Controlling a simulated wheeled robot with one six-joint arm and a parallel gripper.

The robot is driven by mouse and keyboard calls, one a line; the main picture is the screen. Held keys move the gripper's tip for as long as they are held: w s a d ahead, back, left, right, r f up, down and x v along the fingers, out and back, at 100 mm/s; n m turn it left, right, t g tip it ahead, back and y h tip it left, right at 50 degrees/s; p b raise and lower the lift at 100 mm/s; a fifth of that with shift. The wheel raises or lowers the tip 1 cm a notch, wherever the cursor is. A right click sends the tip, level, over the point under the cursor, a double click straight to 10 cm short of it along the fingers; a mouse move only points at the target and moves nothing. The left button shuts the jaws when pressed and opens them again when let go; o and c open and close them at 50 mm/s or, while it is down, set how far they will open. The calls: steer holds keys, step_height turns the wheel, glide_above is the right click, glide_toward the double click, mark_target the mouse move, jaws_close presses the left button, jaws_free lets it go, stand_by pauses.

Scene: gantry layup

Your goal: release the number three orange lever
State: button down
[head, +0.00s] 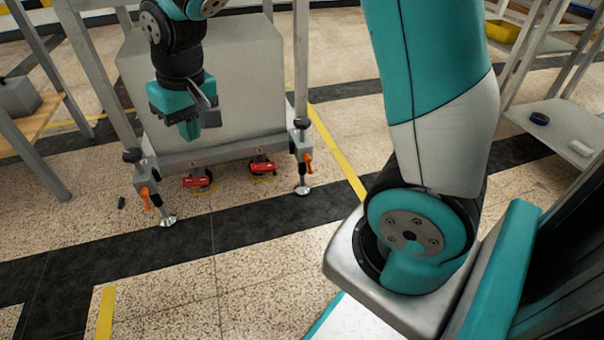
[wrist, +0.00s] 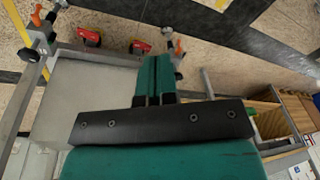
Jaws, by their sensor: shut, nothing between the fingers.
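Two orange levers show on the legs of a grey metal frame. In the head view one orange lever (head: 146,197) is on the near left leg and another orange lever (head: 308,163) is on the right leg. In the wrist view orange levers show at the upper left (wrist: 34,18) and the upper middle (wrist: 179,47). I cannot read any number on them. My gripper (head: 190,132) points down in front of the grey box, above and apart from both levers. Its fingers (wrist: 153,65) are together and hold nothing.
Two red pedals (head: 198,182) (head: 262,166) sit low between the legs. A large grey box (head: 245,80) stands within the frame, behind my gripper. A wooden bench (head: 40,120) is at the left and shelving (head: 560,125) at the right. The floor in front is clear.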

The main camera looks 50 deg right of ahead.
mark_target(310, 167)
steer(key=w+d+f+m+h+b, duration=0.2)
steer(key=w+d+f+m+h, duration=0.15)
steer(key=w+d+f, duration=0.65)
steer(key=d+f+m+g+h+b, duration=0.1)
steer(key=d+f+m+h, duration=0.1)
steer(key=d+f, duration=0.7)
steer(key=d+f+m+g+h+b, duration=0.1)
steer(key=d+f+m, duration=0.4)
steer(key=d+f, duration=0.5)
step_height(310, 167, down, 6)
steer(key=shift+w+d+f+h+b, duration=0.15)
steer(key=shift+w+h+b, duration=0.35)
steer(key=shift+h, duration=0.65)
steer(key=shift+s+f, duration=0.1)
steer(key=s+d+f+b, duration=0.3)
steer(key=d+f+b, duration=0.3)
steer(key=d, duration=0.3)
steer(key=shift+s+f+b, duration=0.2)
steer(key=shift+f+b, duration=0.15)
steer(key=shift+b, duration=0.4)
steer(key=shift+f, duration=0.15)
